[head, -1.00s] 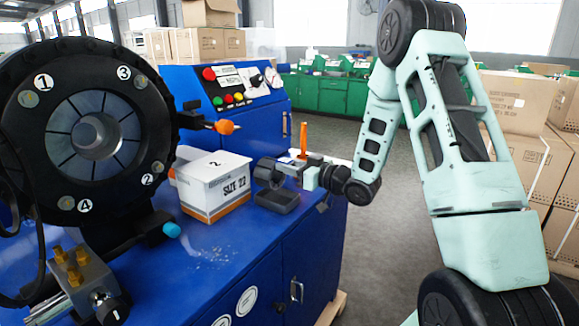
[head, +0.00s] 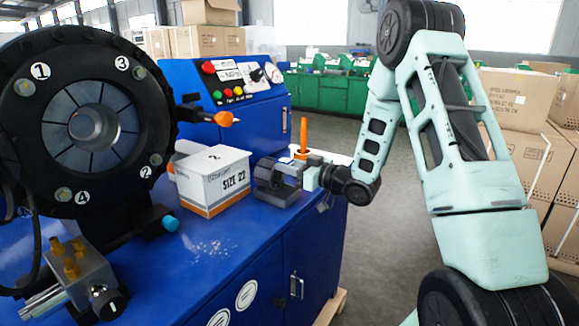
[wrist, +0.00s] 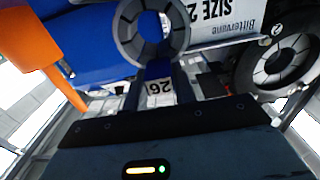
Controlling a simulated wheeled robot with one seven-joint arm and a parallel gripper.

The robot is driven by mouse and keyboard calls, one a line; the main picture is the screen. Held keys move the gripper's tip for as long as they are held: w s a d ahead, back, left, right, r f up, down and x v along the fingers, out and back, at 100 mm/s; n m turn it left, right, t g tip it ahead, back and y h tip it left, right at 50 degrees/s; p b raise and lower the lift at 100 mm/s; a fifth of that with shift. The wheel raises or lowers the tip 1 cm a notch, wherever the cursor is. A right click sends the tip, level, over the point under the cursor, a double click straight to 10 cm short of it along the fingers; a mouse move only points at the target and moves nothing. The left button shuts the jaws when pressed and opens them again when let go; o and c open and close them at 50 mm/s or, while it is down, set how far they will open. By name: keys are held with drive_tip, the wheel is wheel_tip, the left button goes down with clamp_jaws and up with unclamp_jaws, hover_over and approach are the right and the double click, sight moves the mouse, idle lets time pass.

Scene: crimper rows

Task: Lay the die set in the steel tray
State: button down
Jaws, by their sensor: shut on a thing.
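The die set (head: 268,174), a dark grey ring of segments, is at the steel tray on the blue bench top. It also shows in the wrist view (wrist: 127,32), with its axis lying roughly level. My gripper (head: 304,173) is shut on its tab, marked 26 (wrist: 159,92), from the right side. The steel tray (head: 282,201), small and dark grey, lies right under the die set and is partly hidden by it. The die set's lower part overlaps the tray; I cannot tell whether it touches the tray floor.
A white and orange SIZE 22 box (head: 228,190) stands just left of the tray. An orange upright piece (head: 303,135) stands behind my gripper. The crimper head (head: 150,125) with numbered marks fills the left.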

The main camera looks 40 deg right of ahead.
drive_tip(key=shift+f+b, duration=0.75)
drive_tip(key=c, duration=1.2)
unclamp_jaws()
drive_tip(key=shift+o, duration=0.8)
drive_tip(key=shift+f, duration=0.25)
drive_tip(key=b+v, duration=0.2)
drive_tip(key=v, duration=1.5)
drive_tip(key=shift+s+r, duration=0.2)
drive_tip(key=shift+d, duration=0.1)
